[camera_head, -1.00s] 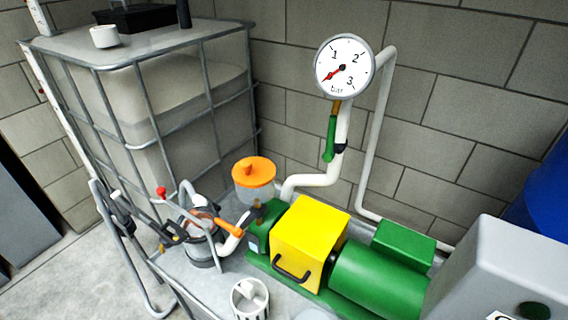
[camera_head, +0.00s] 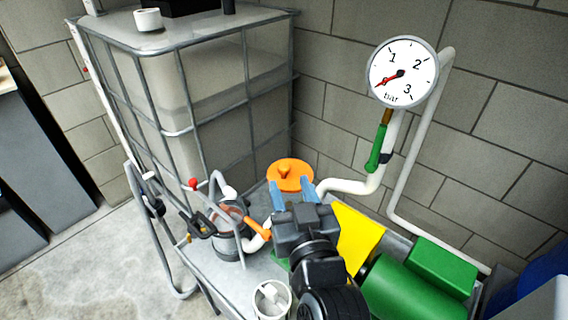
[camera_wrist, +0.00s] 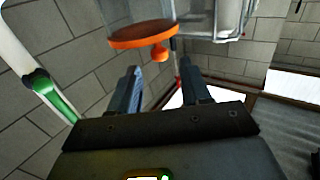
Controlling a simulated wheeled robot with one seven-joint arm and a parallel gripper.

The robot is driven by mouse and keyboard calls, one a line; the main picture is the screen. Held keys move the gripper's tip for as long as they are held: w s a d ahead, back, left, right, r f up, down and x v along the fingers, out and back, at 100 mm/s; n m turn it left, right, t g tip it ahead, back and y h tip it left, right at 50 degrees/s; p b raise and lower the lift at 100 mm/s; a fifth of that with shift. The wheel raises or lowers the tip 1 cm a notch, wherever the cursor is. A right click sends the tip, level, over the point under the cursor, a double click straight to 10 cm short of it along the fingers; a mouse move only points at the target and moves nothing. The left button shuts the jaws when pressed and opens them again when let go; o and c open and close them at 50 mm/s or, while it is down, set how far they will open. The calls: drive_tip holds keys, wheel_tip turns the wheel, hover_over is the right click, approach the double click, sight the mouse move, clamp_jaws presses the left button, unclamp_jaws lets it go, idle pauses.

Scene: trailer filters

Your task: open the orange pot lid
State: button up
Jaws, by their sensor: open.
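The orange pot lid (camera_head: 290,176) is a round disc with a small knob (camera_head: 284,170) on top, and it sits on the pot beside the wire-caged tank. In the wrist view the lid (camera_wrist: 140,35) is at the upper middle, with its knob (camera_wrist: 158,53) facing my gripper and the clear pot body (camera_wrist: 132,12) behind it. My gripper (camera_head: 292,186) is open and empty, with its two blue-grey fingers pointing at the lid. In the wrist view the fingertips (camera_wrist: 160,78) are short of the knob, which appears between and beyond them. In the head view my gripper hides part of the pot.
A pressure gauge (camera_head: 402,72) on white pipes stands right of the lid, with a green-handled valve (camera_head: 377,148) below it. A yellow cover (camera_head: 357,238) and green motor (camera_head: 410,290) are at the right. The caged tank (camera_head: 215,100) is behind left; a strainer with hoses (camera_head: 232,238) is left.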

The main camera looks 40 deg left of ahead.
sight(285, 172)
drive_tip(key=p+x, duration=0.1)
drive_tip(key=x, duration=0.5)
drive_tip(key=shift+w+a, duration=0.15)
drive_tip(key=shift+c, duration=0.3)
clamp_jaws()
